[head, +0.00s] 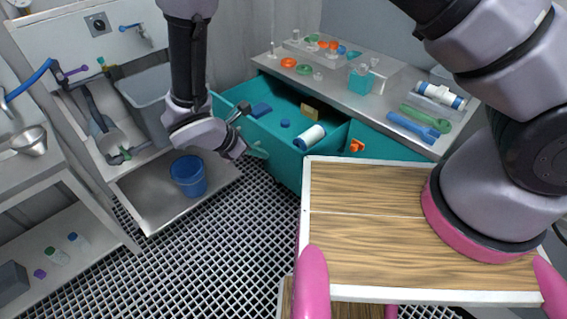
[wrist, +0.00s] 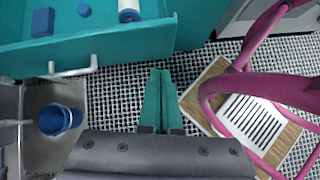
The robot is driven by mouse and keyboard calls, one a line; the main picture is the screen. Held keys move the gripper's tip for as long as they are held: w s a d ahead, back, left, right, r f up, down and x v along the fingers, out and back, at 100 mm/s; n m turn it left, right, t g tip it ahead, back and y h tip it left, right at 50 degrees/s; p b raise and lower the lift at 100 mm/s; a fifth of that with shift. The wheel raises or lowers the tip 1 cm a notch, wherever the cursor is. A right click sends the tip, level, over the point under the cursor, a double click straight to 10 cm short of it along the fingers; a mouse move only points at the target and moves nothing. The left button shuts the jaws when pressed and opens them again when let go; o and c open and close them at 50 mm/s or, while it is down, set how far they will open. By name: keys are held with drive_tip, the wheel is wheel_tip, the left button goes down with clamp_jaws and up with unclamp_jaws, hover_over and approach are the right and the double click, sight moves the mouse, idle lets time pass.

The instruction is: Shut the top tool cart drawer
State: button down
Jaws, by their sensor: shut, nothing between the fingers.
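The top drawer (head: 225,102) of the teal tool cart stands open. It holds a blue block (head: 261,110), a small blue piece (head: 285,123), a blue-and-white roll (head: 309,138) and a tan piece. Its front and pale handle (wrist: 73,68) show in the wrist view, with the handle left of my fingers. My gripper (wrist: 160,72) is shut and empty, its teal fingers close together. In that view the fingertips lie just below the drawer's front edge, over the grated floor; I cannot tell whether they touch it.
A blue bucket (head: 188,176) stands on a low metal shelf left of the drawer. The cart top (head: 355,100) carries tools and small parts. A wooden-topped piece with a white rim (head: 306,235) and pink tubes is close at the right. Grated floor (head: 215,250) lies open between.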

wheel_tip(320, 180, down, 5)
drive_tip(key=s+n+t, duration=0.1)
drive_tip(key=s+n, duration=0.1)
drive_tip(key=n, duration=0.1)
approach(292, 168)
drive_tip(key=s+a+f+x, duration=0.1)
drive_tip(key=x, duration=0.4)
drive_tip(key=shift+w+d, duration=0.65)
drive_tip(key=shift+w, duration=0.05)
drive_tip(key=shift+w+d, duration=0.1)
